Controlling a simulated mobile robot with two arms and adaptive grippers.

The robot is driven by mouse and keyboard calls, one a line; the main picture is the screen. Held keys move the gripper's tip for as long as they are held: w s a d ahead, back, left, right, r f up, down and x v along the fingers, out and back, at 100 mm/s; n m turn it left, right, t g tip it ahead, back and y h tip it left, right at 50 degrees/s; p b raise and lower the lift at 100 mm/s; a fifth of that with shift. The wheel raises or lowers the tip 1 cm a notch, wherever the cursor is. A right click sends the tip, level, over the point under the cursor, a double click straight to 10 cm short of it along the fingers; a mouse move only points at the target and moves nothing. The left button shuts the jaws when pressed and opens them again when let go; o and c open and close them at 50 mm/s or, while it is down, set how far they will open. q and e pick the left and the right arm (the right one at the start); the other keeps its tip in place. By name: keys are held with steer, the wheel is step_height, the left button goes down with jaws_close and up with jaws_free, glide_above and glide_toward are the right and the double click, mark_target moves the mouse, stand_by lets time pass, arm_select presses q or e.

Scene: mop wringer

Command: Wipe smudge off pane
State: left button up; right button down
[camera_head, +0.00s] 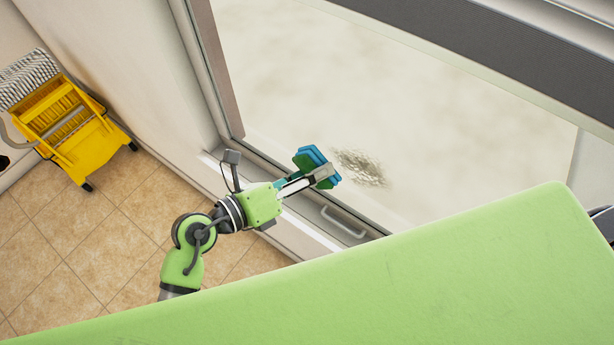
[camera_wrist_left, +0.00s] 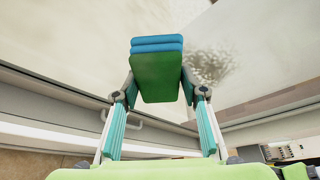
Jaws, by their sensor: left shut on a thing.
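The smudge (camera_head: 361,168) is a grey-brown speckled patch low on the pale window pane (camera_head: 330,75). My left gripper (camera_head: 325,173) is shut on a sponge (camera_head: 309,157) with blue and green layers, just left of the smudge. In the left wrist view the sponge (camera_wrist_left: 157,75) sits between the fingertips of my gripper (camera_wrist_left: 157,92), and the smudge (camera_wrist_left: 208,66) shows right behind it. I cannot tell whether the sponge touches the glass. My right gripper is not in view.
The window frame (camera_head: 213,70) borders the pane, with a metal handle (camera_head: 343,222) on its lower rail. A yellow mop wringer bucket (camera_head: 88,150) stands on the tiled floor at left, with a mop head (camera_head: 28,78). A large green surface fills the foreground.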

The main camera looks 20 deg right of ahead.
arm_select(q)
steer(key=shift+w+d+p, duration=0.3)
steer(key=shift+w+d, duration=0.3)
steer(key=shift+d, duration=0.1)
stand_by(0.8)
steer(key=shift+s, duration=0.1)
